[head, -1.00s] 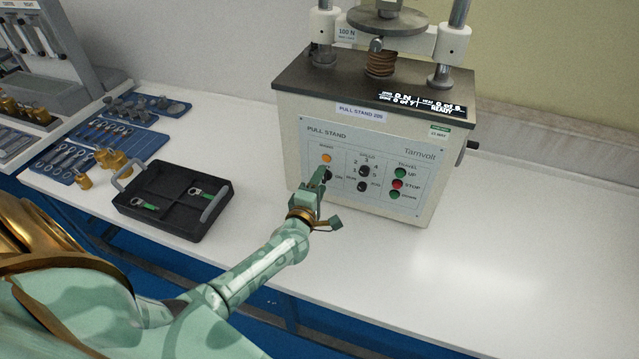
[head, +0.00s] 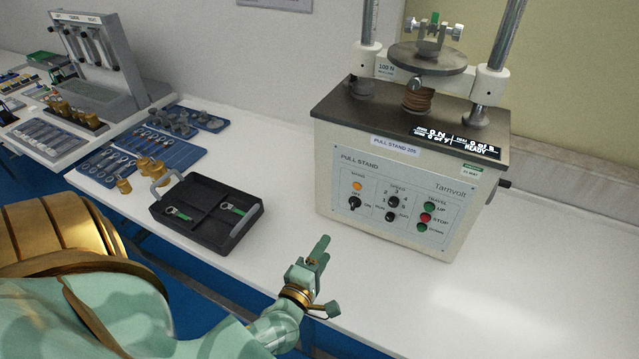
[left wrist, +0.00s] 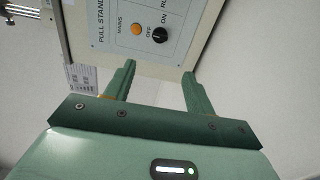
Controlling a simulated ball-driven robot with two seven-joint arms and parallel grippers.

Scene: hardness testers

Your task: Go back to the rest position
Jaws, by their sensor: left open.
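My left gripper (head: 318,252) is over the white bench in front of the pull stand (head: 385,215), apart from its panel. In the left wrist view its two fingers (left wrist: 155,85) are spread with nothing between them. Beyond them is the panel with the orange mains lamp (left wrist: 137,29) and the black mains knob (left wrist: 160,35). In the head view the mains knob (head: 354,204) sits below the orange lamp (head: 357,186). The stand's display (head: 455,142) is lit and shows READY. My right gripper is in neither view.
A black tray (head: 207,238) with two green-ended parts stands left of the stand. Brass weights (head: 150,168) and blue mats with wrenches (head: 140,148) lie behind it. A grey rack (head: 95,60) stands at the far left. The bench right of my gripper is clear (head: 440,300).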

